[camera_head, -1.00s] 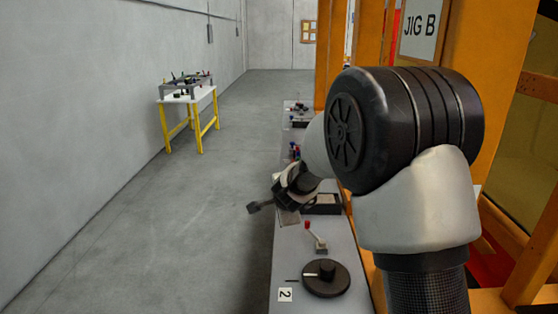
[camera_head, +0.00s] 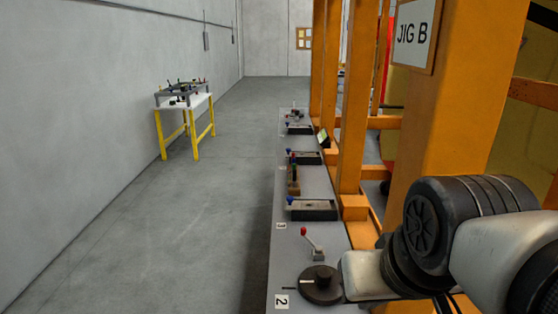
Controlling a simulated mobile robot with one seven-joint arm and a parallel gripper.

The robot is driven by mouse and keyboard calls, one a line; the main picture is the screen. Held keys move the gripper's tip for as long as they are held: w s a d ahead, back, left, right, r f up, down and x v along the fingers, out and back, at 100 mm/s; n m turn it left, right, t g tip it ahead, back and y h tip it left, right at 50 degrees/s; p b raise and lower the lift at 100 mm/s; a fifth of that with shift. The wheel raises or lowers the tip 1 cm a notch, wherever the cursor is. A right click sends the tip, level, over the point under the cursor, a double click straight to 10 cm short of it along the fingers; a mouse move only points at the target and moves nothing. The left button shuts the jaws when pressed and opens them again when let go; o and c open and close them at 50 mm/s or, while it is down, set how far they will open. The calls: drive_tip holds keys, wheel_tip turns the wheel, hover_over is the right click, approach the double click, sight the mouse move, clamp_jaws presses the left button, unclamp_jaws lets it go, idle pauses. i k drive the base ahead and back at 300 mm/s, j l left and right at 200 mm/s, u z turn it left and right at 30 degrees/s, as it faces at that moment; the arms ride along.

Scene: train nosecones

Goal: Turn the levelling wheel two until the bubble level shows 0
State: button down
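Levelling wheel two (camera_head: 319,289) is a black disc with a raised knob, at the near end of the grey bench. A label "2" (camera_head: 281,302) and a short dark pointer line lie at its left. My arm comes in from the lower right, and a white link stands close at the wheel's right, covering a little of that side in this view. I cannot tell whether they touch. My gripper cannot be made out. I cannot identify a bubble level; a small tilted panel with a greenish face (camera_head: 323,138) stands farther down the bench, too small to read.
A red-knobbed lever (camera_head: 311,243) stands just behind the wheel. Dark trays (camera_head: 312,215) and blue-knobbed parts line the grey bench (camera_head: 318,183) farther back. Orange jig posts (camera_head: 447,115) rise on the right. The floor at left is clear up to a yellow-legged table (camera_head: 184,103).

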sight(320, 284)
drive_tip(key=u, duration=0.25)
drive_tip(key=i+j+u, duration=0.15)
drive_tip(key=u, duration=0.35)
drive_tip(key=i+u, duration=0.45)
drive_tip(key=i, duration=1.5)
drive_tip(key=i+z, duration=0.35)
drive_tip(key=i+j+z, duration=0.15)
drive_tip(key=z, duration=0.25)
drive_tip(key=i+j+z, duration=0.15)
drive_tip(key=z, duration=0.2)
drive_tip(key=i+z, duration=0.1)
drive_tip(key=z, duration=1.1)
drive_tip(key=k+l+z, duration=0.1)
drive_tip(key=z, duration=0.4)
drive_tip(key=l+z, duration=0.1)
drive_tip(key=z, duration=0.35)
drive_tip(key=k+l+z, duration=0.1)
drive_tip(key=z, duration=0.4)
